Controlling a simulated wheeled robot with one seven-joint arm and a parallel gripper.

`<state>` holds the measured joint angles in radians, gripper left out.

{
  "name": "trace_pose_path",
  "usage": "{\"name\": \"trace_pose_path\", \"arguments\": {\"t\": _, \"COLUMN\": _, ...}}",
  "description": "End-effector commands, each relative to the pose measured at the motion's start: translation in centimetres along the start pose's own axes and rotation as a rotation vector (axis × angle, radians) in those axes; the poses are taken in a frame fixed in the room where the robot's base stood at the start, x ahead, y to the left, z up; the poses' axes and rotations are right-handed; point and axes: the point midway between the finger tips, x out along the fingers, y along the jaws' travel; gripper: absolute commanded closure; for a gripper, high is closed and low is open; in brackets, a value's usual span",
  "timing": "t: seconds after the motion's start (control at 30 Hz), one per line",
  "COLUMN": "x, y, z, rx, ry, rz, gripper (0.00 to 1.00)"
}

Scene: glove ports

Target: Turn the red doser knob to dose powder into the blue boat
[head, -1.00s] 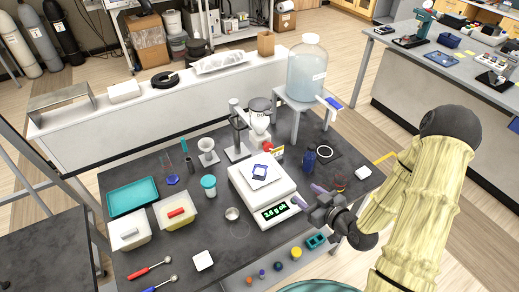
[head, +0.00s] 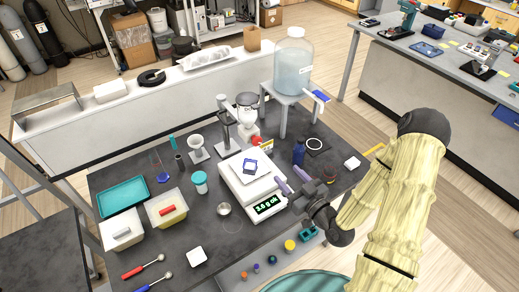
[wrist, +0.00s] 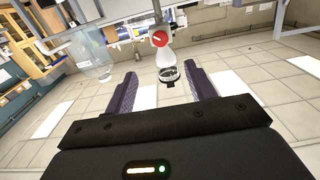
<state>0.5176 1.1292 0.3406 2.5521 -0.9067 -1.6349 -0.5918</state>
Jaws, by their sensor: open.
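The red doser knob (head: 256,141) is on the front of the doser, under its clear hopper (head: 247,112). In the wrist view, which is upside down, the red knob (wrist: 160,39) shows just beyond and between my fingers. The blue boat (head: 250,167) sits on the pan of the white balance (head: 236,181), below the doser. My gripper (head: 291,180) is open and empty, at the right of the balance and apart from the knob. Its two purple-grey fingers also frame an empty gap in the wrist view (wrist: 160,76). Any powder in the boat is too small to tell.
A large bottle (head: 293,65) on a grey stand (head: 283,98) is behind and right of the doser. A dark blue container (head: 298,153) stands right of the balance. Tubs and spoons fill the left bench.

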Motion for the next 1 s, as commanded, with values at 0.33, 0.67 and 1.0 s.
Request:
{"name": "trace_pose_path", "arguments": {"t": 0.33, "x": 2.6, "y": 0.0, "z": 0.5, "rx": -0.004, "ry": 0.001, "rz": -0.001, "gripper": 0.45}}
{"name": "trace_pose_path", "arguments": {"t": 0.67, "x": 4.3, "y": -0.1, "z": 0.0, "rx": 0.0, "ry": 0.001, "rz": -0.002, "gripper": 0.45}}
{"name": "trace_pose_path", "arguments": {"t": 1.0, "x": 9.2, "y": -0.1, "z": -0.4, "rx": 0.002, "ry": 0.001, "rz": -0.002, "gripper": 0.45}}
